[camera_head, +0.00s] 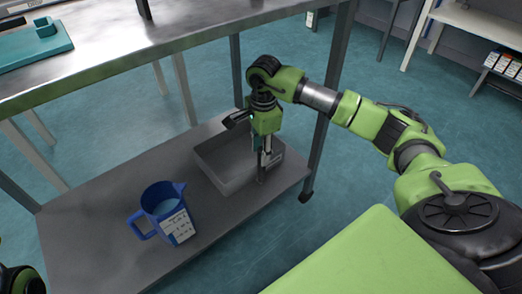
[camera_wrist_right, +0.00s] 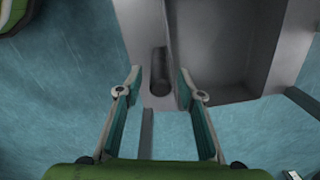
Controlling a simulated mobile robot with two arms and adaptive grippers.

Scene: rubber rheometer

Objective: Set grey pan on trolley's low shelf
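The grey pan (camera_head: 218,176) is a shallow open rectangular tray. It sits on the trolley's low shelf (camera_head: 100,225), towards its right end. My right gripper (camera_head: 265,164) points down at the pan's right side in the head view and partly covers that wall. In the right wrist view, the two fingers of this gripper (camera_wrist_right: 157,88) are apart, with the pan (camera_wrist_right: 225,55) on the right side. The right finger is close to the pan's wall; I cannot tell whether it touches.
A blue jug (camera_head: 163,212) with a white label stands on the low shelf, left of the pan. The trolley's metal top (camera_head: 120,37) is above, with a teal tray (camera_head: 35,47). A trolley leg (camera_head: 330,100) is close behind my right gripper.

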